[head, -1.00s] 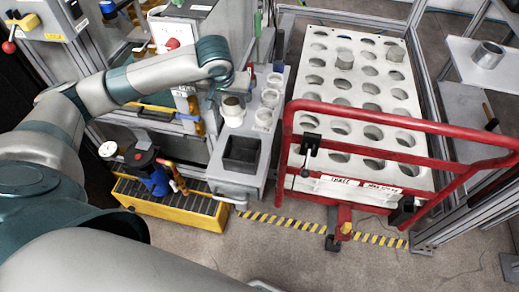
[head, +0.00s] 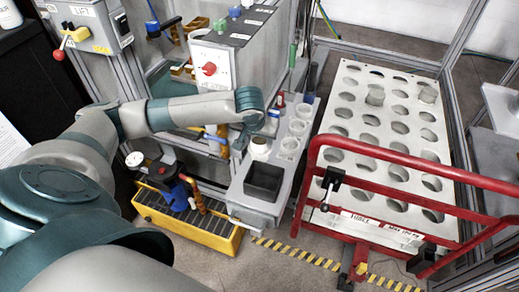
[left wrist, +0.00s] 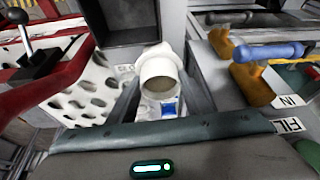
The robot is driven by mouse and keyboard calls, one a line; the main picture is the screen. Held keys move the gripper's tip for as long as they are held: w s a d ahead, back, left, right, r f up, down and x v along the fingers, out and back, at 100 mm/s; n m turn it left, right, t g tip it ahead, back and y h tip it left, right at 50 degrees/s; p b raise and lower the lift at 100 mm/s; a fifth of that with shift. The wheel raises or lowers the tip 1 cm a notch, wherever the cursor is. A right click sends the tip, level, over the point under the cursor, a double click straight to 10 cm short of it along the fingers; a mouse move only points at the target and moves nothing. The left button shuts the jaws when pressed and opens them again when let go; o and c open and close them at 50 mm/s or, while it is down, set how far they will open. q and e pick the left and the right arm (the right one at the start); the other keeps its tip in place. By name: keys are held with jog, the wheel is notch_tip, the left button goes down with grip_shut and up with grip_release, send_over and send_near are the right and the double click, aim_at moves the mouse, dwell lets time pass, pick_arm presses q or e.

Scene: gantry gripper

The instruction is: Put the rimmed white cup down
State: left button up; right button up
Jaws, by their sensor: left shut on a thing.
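The rimmed white cup (head: 260,147) is at my left gripper (head: 262,136), over the grey bench (head: 238,197) between the black square bin and the arm. In the left wrist view the cup (left wrist: 160,72) sits between the two fingers, with its round open mouth and thick rim facing the camera. The left gripper is shut on it. I cannot tell whether the cup's base touches the bench. My right gripper is in neither current view.
A black square bin (head: 264,181) lies just in front of the cup. Several pale round holders (head: 290,146) line the bench's right side. A red-railed cart (head: 407,160) with a white holed top (head: 385,118) stands right. A yellow grated tray (head: 188,216) is on the floor.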

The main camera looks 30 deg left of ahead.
aim_at(259, 148)
pick_arm(q)
jog(key=shift+f, duration=0.35)
notch_tip(259, 148, down, 3)
jog(key=shift+s+f, duration=0.1)
jog(key=shift+f, duration=0.05)
grip_shut()
jog(key=shift+s+d+f, duration=0.15)
jog(key=shift+s+f, duration=0.05)
jog(key=shift+f, duration=0.2)
jog(key=o, duration=1.4)
grip_release()
jog(key=shift+w+f, duration=0.1)
jog(key=shift+f, duration=0.05)
jog(key=shift+w, duration=0.15)
jog(key=shift+r, duration=0.85)
jog(key=v, duration=1.1)
